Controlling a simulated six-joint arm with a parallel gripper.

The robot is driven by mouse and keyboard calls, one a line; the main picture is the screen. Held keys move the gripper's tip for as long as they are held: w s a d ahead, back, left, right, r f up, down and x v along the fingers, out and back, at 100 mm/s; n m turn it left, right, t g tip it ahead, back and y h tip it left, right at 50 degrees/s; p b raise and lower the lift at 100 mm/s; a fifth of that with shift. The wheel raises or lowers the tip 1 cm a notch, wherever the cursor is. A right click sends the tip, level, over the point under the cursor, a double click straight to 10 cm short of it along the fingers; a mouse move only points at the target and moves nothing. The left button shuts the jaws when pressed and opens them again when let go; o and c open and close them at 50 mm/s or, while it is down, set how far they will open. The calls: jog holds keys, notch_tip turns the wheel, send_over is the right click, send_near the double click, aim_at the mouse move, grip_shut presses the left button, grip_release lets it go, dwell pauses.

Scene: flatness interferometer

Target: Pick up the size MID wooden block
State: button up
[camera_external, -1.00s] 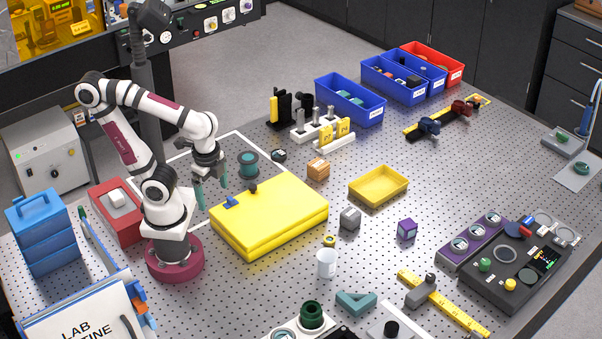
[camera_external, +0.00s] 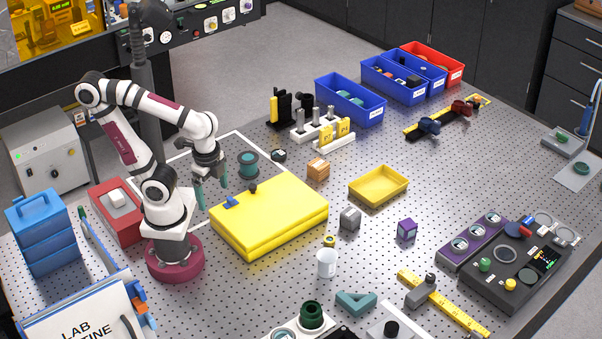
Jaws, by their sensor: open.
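A small wooden-brown block (camera_external: 318,169) sits on the perforated table behind the yellow case; its marking is too small to read. A grey block (camera_external: 350,218) and a purple block (camera_external: 407,229) with a pale label stand nearer the front right; I cannot read any size on them. My gripper (camera_external: 212,190) has teal fingers, spread apart and pointing down. It is empty, at the left of the yellow case and well left of the brown block.
The closed yellow case (camera_external: 270,222) lies between my gripper and the blocks. A teal spool (camera_external: 248,164) and small dark piece (camera_external: 279,155) stand behind it. A yellow tray (camera_external: 378,198) is right of the brown block; a white cup (camera_external: 327,263) is in front. The table's right-centre is mostly clear.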

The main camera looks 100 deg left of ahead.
jog(key=w+a+f+n+t+y, duration=0.15)
jog(key=w+a+f, duration=0.25)
jog(key=w+a, duration=0.4)
jog(key=w+a+f+n+t+y, duration=0.1)
jog(key=w+a+f+n+t, duration=0.3)
jog(key=a, duration=0.5)
jog(key=a+f, duration=0.1)
jog(key=a, duration=0.2)
jog(key=w+a+f+n+t, duration=0.1)
jog(key=a, duration=0.2)
jog(key=w+a+f+t, duration=0.1)
jog(key=a+f, duration=0.1)
jog(key=a, duration=0.2)
jog(key=shift+n+t, duration=0.25)
jog(key=shift+n, duration=0.1)
jog(key=s+a+f+n+t+y, duration=0.2)
jog(key=s+a+n+t, duration=0.2)
jog(key=a, duration=0.1)
send_near(317, 164)
jog(key=x, duration=0.8)
jog(key=shift+w+a+f, duration=0.1)
jog(key=c, duration=1.4)
